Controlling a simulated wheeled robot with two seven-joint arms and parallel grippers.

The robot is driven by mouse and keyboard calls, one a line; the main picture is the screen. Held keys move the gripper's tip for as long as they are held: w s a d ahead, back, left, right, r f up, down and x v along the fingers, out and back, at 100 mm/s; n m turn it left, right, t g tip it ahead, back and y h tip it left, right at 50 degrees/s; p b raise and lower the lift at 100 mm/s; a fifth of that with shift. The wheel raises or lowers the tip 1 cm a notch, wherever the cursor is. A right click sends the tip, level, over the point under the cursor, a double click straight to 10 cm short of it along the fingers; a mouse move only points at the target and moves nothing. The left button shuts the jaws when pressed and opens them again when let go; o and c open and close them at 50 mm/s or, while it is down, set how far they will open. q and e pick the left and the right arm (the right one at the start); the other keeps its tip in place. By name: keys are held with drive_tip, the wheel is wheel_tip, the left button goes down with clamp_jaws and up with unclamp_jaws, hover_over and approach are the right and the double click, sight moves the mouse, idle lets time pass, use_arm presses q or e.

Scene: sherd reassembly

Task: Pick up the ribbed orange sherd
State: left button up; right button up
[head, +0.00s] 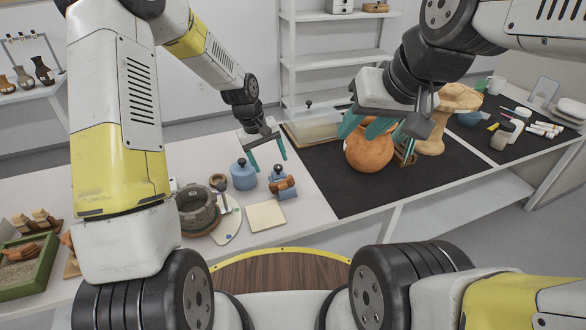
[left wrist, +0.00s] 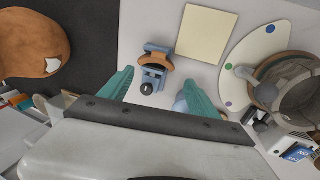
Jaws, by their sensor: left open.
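The orange sherd (head: 284,185) lies across a small blue holder (head: 283,194) on the light table, and its ribbing is too small to make out. In the left wrist view the sherd (left wrist: 154,61) is a curved orange piece on the blue holder (left wrist: 153,78). My left gripper (head: 270,164) is open and empty above and behind the holder. In the left wrist view its fingers (left wrist: 157,80) stand to either side of the holder, with the sherd just ahead of the tips. My right gripper (head: 356,136) has its fingers apart in front of the orange pot (head: 369,155); contact is unclear.
A blue lidded jar (head: 243,175) stands left of the holder. A cream square pad (head: 266,216), a white palette (head: 230,228) and a grey round vessel (head: 198,212) lie nearby. A green tray (head: 30,289) is far left. The black mat (head: 345,194) has free room.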

sight(283, 184)
use_arm(q)
drive_tip(key=x, duration=0.7)
drive_tip(key=s+d+x, duration=0.1)
drive_tip(key=x, duration=0.2)
drive_tip(key=shift+f, duration=0.15)
drive_tip(key=c, duration=1.4)
